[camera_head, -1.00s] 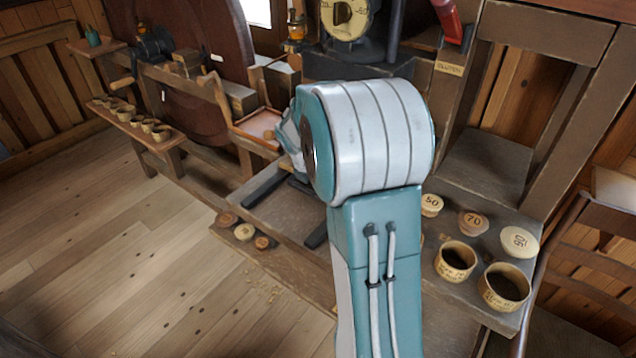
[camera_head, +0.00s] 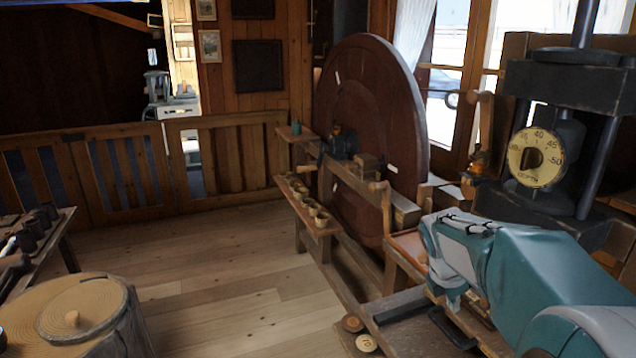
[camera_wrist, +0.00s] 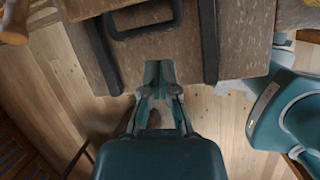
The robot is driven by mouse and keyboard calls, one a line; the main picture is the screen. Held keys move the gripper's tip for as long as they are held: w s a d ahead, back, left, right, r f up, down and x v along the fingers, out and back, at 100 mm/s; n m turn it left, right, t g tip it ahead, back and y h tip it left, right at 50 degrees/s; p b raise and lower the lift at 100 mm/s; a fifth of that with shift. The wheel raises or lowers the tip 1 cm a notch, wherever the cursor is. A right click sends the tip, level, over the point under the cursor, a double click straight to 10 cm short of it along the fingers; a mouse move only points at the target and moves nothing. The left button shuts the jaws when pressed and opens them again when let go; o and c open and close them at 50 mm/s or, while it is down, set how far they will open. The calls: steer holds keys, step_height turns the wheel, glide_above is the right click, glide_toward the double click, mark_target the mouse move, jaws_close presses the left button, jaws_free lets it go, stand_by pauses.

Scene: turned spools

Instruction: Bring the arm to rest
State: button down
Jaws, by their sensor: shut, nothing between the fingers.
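My teal and grey arm (camera_head: 545,270) reaches in from the lower right of the head view, bent low beside the workbench. My gripper (camera_wrist: 159,72) is in the middle of the wrist view, its two fingers close together, shut and empty. It points towards a grey-brown bench surface (camera_wrist: 180,62) with dark straps and a black handle. I cannot tell whether the fingertips touch that surface. In the head view the gripper itself is not clearly made out.
A large dark red wheel (camera_head: 385,110) stands behind the bench. A press with a round dial (camera_head: 536,157) is at the right. A low shelf with small cups (camera_head: 310,208) runs along the wheel. A round stump (camera_head: 85,310) is at the lower left. The plank floor (camera_head: 215,270) between is clear.

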steer(key=s+a+r+m+t+y, duration=0.1)
steer(key=s+a+m+t+y, duration=0.1)
steer(key=s+a+m, duration=0.5)
steer(key=s+a+r+m+t+y, duration=0.1)
steer(key=s+a+m, duration=0.6)
steer(key=s+m, duration=0.5)
steer(key=shift+s+a+r+m+t+y, duration=0.3)
steer(key=shift+s+r+t+y, duration=0.1)
steer(key=shift+s, duration=0.6)
